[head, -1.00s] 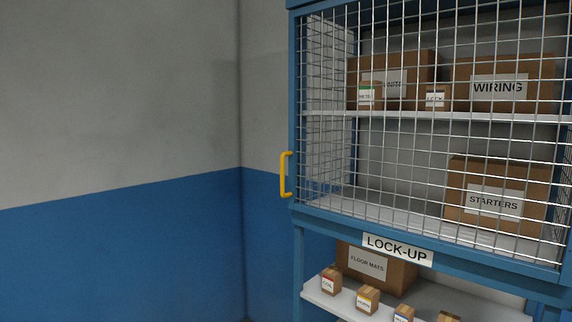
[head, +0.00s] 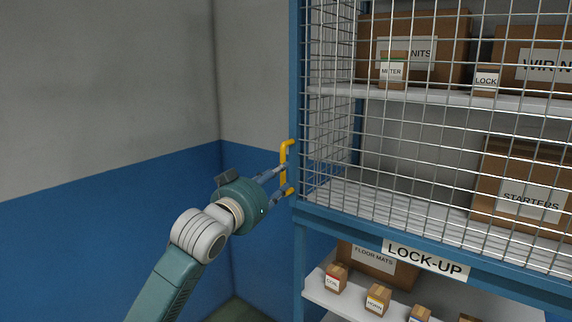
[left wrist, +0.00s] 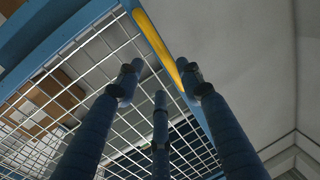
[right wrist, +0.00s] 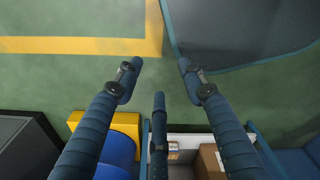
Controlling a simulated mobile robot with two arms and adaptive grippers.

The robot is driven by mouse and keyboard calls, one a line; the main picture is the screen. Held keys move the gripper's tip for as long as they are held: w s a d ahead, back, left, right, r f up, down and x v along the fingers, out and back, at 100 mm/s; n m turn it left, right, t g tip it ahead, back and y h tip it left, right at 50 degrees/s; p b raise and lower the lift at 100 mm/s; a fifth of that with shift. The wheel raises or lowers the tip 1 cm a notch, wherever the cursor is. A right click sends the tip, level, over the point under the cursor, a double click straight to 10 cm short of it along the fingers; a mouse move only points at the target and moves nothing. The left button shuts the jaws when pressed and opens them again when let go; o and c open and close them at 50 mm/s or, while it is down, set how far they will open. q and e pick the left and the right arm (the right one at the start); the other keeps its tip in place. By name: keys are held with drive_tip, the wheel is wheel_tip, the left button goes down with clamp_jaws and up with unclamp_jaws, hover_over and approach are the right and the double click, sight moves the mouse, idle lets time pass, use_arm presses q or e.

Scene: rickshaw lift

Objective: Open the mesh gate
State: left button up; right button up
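The mesh gate (head: 400,145) is a blue frame with silver wire mesh, and it stands closed across the lock-up shelves. Its yellow handle (head: 284,160) is on the left frame edge; the left wrist view shows it as a yellow bar (left wrist: 155,42). My left gripper (head: 282,183) is at the handle's lower half, fingers spread. In the left wrist view the bar runs in front of the open fingers (left wrist: 160,72), close to the right one. I cannot tell whether they touch it. My right gripper (right wrist: 157,72) is open and empty; it is outside the head view.
Behind the mesh are boxes, including the STARTERS box (head: 530,200). Below the LOCK-UP sign (head: 425,261) is an open lower shelf (head: 335,300) with small boxes. A blue and grey wall (head: 90,220) is at left. The right wrist view shows green floor (right wrist: 60,75) with a yellow line.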

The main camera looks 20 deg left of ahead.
sight(285, 171)
use_arm(q)
drive_tip(key=w+p, duration=0.1)
drive_tip(key=w, duration=0.5)
drive_tip(key=shift+w+d+f+p, duration=0.2)
drive_tip(key=shift+w+p, duration=0.1)
drive_tip(key=shift+p, duration=0.1)
drive_tip(key=shift+a, duration=0.1)
drive_tip(key=shift+c, duration=0.5)
drive_tip(key=c, duration=0.8)
clamp_jaws()
use_arm(e)
drive_tip(key=shift+w+a+r, duration=0.2)
drive_tip(key=shift+w+r, duration=0.05)
drive_tip(key=shift+r, duration=0.35)
drive_tip(key=shift+w+a+r, duration=0.15)
drive_tip(key=shift+w+r, duration=0.05)
drive_tip(key=shift+r, duration=0.4)
